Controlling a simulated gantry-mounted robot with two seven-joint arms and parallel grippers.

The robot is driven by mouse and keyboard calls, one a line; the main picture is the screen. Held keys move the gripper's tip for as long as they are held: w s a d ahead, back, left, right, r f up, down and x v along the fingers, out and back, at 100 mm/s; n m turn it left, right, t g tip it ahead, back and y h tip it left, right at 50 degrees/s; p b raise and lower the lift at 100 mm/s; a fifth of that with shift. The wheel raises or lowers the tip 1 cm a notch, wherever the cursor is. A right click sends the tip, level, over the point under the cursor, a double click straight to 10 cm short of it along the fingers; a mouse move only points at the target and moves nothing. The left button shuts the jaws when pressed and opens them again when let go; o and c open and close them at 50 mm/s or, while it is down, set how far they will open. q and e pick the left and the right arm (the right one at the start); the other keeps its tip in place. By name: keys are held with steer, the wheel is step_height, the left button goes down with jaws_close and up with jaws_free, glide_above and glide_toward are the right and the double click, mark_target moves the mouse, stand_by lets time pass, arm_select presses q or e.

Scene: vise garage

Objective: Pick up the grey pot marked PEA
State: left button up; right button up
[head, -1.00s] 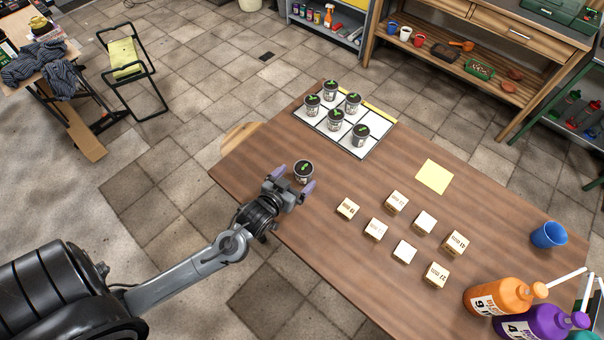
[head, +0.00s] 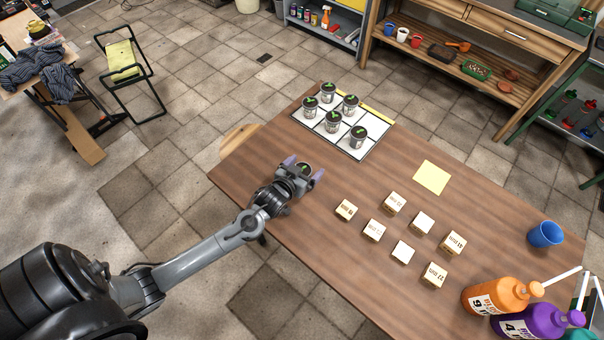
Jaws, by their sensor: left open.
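A grey pot with a dark top and a green mark (head: 305,168) stands on the wooden table near its left edge. Its lower part is hidden by my left gripper, and I cannot read its label. My left gripper (head: 304,168) is open, with a purple fingertip on either side of the pot. I cannot tell whether the fingers touch it. Several similar grey pots with green marks stand on a white gridded board (head: 344,142) at the table's far corner; their labels are too small to read. My right gripper is not in view.
Several wooden blocks with printed labels (head: 394,203) stand mid-table (head: 330,270). A yellow paper square (head: 432,177) lies behind them. A blue cup (head: 545,235), an orange bottle (head: 500,296) and a purple bottle (head: 535,322) stand at the right. The table between gripper and board is clear.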

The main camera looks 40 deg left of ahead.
arm_select(q)
steer(key=shift+c, duration=0.2)
steer(key=c, duration=1.1)
steer(key=shift+r, duration=0.1)
